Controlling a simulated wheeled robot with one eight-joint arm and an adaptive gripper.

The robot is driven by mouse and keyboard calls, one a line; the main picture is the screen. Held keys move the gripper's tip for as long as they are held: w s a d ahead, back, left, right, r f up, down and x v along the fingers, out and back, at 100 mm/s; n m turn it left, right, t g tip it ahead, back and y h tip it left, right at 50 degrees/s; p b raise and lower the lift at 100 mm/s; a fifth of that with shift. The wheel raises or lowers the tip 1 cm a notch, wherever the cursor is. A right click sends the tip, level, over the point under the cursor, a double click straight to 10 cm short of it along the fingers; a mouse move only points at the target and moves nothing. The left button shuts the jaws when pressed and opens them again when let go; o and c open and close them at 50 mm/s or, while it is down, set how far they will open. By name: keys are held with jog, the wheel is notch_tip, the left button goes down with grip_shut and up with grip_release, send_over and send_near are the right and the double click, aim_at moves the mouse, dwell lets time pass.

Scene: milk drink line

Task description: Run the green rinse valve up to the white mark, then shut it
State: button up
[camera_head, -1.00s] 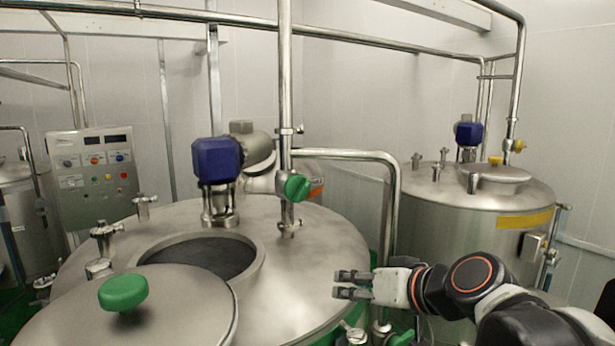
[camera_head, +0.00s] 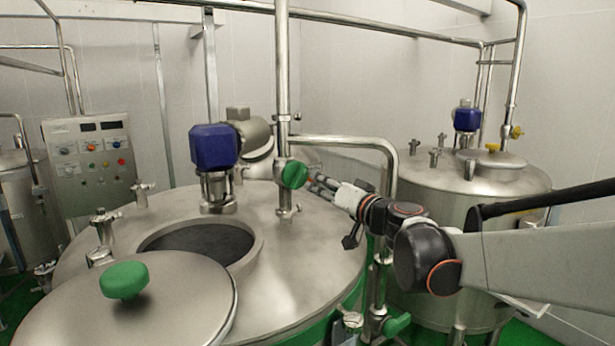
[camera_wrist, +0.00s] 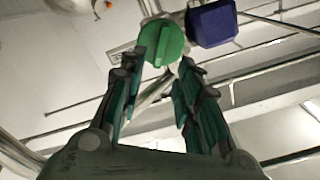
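The green valve handle (camera_head: 294,174) is a round knob with a raised ridge on the vertical steel pipe above the tank. The pipe's short outlet (camera_head: 287,212) points down over the tank top, and I see no liquid coming from it. My gripper (camera_head: 313,183) is just right of the handle. In the wrist view the handle (camera_wrist: 161,43) shows just beyond and between the tips of my gripper (camera_wrist: 164,66). The fingers are apart with nothing between them; whether a tip touches the handle I cannot tell. No white mark can be made out.
The open hatch (camera_head: 200,248) shows a dark inside. Its lid (camera_head: 190,305) with a green knob (camera_head: 124,280) stands in front. A blue motor (camera_head: 214,147) is left of the pipe. A bent steel pipe (camera_head: 345,141) runs behind my gripper. Another tank (camera_head: 450,190) stands right.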

aim_at(302, 177)
jog(key=p+x, duration=0.1)
jog(key=x, duration=0.7)
jog(key=shift+a+p, duration=0.1)
jog(key=shift+p, duration=0.25)
jog(key=shift+c, duration=0.2)
grip_shut()
